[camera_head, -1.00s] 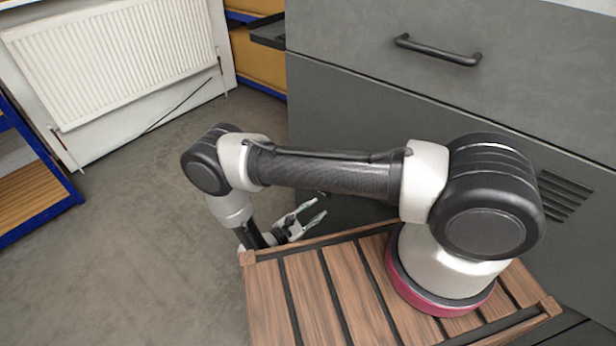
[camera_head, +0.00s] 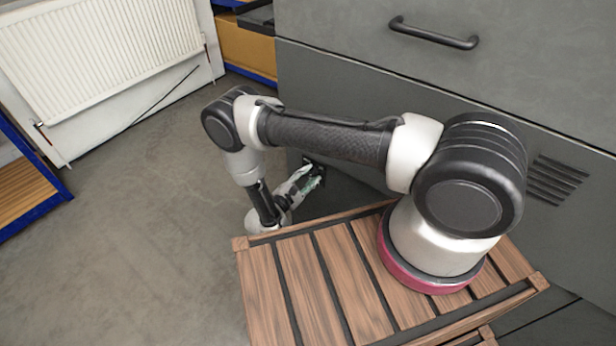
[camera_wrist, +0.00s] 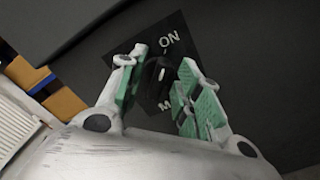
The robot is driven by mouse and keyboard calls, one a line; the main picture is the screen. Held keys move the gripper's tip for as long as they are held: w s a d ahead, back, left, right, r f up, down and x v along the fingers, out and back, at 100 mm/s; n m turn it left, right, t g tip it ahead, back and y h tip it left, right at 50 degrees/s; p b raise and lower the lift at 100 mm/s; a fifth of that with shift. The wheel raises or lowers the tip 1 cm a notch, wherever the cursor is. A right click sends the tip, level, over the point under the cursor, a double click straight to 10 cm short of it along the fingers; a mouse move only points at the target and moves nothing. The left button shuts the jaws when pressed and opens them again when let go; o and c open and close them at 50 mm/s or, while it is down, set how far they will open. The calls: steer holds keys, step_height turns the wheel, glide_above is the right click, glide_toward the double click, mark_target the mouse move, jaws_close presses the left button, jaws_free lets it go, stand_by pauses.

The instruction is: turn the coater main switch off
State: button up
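The main switch shows in the wrist view as a black plate (camera_wrist: 184,42) with white letters, "ON" at the top and an "M" visible below. The rest of the lettering is hidden by a finger. A dark knob (camera_wrist: 156,72) stands at the middle of the plate; its exact setting is hard to tell. My gripper (camera_wrist: 164,82) is open, with its green-padded fingers on the left and right of the knob. I cannot tell whether they touch it. In the head view, my gripper (camera_head: 312,178) is at the lower front of the grey cabinet (camera_head: 345,100), mostly hiding the switch.
The cabinet has a black handle (camera_head: 434,34) above and a vent (camera_head: 556,180) at right. A white radiator (camera_head: 100,50) stands at the back left, with blue-framed shelving (camera_head: 30,185) at the left edge. The floor (camera_head: 150,200) between is clear.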

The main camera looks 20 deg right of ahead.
steer(key=shift+d, duration=0.1)
jaws_close()
steer(key=shift+n, duration=0.3)
steer(key=n, duration=0.3)
steer(key=shift+w+n, duration=0.1)
steer(key=shift+n, duration=0.3)
steer(key=n, duration=0.4)
steer(key=shift+w+n, duration=0.1)
steer(key=shift+n, duration=0.2)
steer(key=n, duration=0.4)
steer(key=shift+w+a, duration=0.1)
steer(key=shift+a, duration=0.15)
steer(key=shift+w+n, duration=0.1)
steer(key=shift+n, duration=2.4)
